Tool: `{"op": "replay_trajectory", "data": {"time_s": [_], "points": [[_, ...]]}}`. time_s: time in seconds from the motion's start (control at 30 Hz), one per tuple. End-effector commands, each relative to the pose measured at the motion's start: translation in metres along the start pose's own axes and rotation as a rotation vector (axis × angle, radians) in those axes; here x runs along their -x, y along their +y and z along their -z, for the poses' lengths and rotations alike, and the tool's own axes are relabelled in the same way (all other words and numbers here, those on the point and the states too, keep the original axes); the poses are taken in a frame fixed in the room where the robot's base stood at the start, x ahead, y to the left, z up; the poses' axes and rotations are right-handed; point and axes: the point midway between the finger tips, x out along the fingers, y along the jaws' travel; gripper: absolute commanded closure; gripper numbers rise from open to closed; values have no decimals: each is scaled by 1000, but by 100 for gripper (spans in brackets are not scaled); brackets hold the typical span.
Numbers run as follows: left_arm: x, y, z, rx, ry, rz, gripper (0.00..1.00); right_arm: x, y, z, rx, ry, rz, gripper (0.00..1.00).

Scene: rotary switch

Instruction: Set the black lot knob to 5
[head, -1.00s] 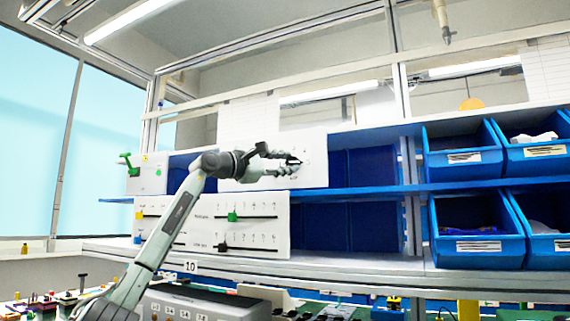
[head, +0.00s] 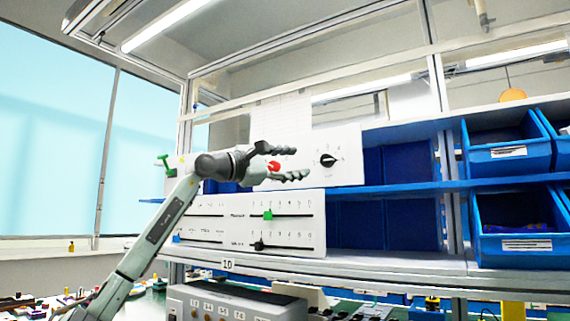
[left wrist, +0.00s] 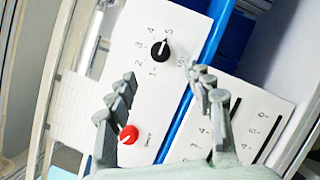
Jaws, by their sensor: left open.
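The black knob (head: 328,160) sits on a white panel with numbers around it. In the left wrist view the black knob (left wrist: 160,51) shows a light pointer mark that seems to point toward the 5. My left gripper (head: 299,162) is open and empty, to the left of the black knob and apart from it. Its fingers also show in the left wrist view (left wrist: 164,84), with the black knob beyond them. A red knob (head: 273,166) on the same panel shows between the fingers in the head view. My right gripper is not in view.
A panel of sliders (head: 290,226) with green and black handles stands below. Blue bins (head: 505,158) fill the shelves at the right. A grey box (head: 235,303) stands beneath the shelf. The space in front of the black knob is clear.

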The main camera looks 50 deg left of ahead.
Motion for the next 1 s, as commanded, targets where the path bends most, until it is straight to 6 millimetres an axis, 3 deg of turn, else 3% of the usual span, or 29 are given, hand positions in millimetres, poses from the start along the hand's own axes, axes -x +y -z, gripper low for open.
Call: {"op": "replay_trajectory", "data": {"time_s": [0.1,0.3,1.0], "points": [[17,-1,2,-3,4,2,48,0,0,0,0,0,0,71],[30,0,-1,-1,0,1,48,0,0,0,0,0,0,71],[31,0,-1,0,-1,0,48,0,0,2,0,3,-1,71]]}}
